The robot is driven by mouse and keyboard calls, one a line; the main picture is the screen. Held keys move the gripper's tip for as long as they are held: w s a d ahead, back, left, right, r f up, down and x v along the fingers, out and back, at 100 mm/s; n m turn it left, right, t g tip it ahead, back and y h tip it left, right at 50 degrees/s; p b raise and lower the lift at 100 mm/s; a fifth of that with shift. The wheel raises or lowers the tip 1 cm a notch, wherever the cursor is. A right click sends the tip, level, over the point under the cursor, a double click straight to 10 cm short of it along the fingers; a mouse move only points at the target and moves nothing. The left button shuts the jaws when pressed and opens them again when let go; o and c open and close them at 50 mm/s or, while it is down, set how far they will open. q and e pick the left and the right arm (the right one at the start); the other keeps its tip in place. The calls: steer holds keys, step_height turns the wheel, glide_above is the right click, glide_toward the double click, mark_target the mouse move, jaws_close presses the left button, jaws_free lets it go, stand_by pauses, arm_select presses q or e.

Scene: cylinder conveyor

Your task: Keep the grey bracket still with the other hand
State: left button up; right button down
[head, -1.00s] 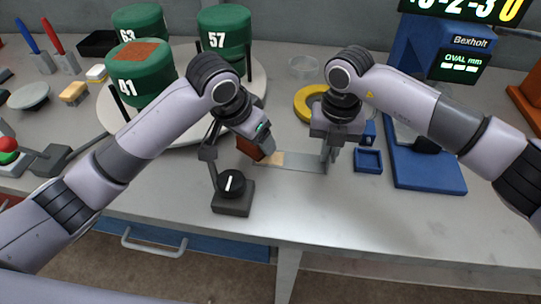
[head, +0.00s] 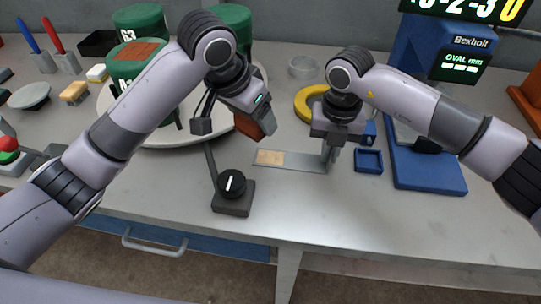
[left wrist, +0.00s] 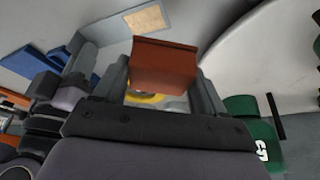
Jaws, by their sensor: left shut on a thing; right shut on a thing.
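The grey bracket (head: 305,163) lies as a flat strip near the table's front, with a tan patch (head: 270,158) on its left end. My right gripper (head: 331,150) is shut on the bracket's right end, where an upright part is mostly hidden by the fingers. My left gripper (head: 258,122) is shut on a reddish-brown block (head: 246,127), held above and behind the patch, apart from the bracket. In the left wrist view the block (left wrist: 165,65) sits between the fingers, with the tan patch (left wrist: 148,18) beyond it.
A black knob box (head: 233,196) with a thin post stands front left of the bracket. A small blue tray (head: 369,168) and a blue device (head: 430,180) are to the right. A yellow ring (head: 303,105) lies behind. Green drums (head: 138,65) stand on a round white plate at left.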

steer(key=c, duration=1.2)
jaws_free()
steer(key=shift+f, duration=0.1)
step_height(320, 180, up, 12)
steer(key=shift+r, duration=0.1)
steer(key=shift+s, duration=0.1)
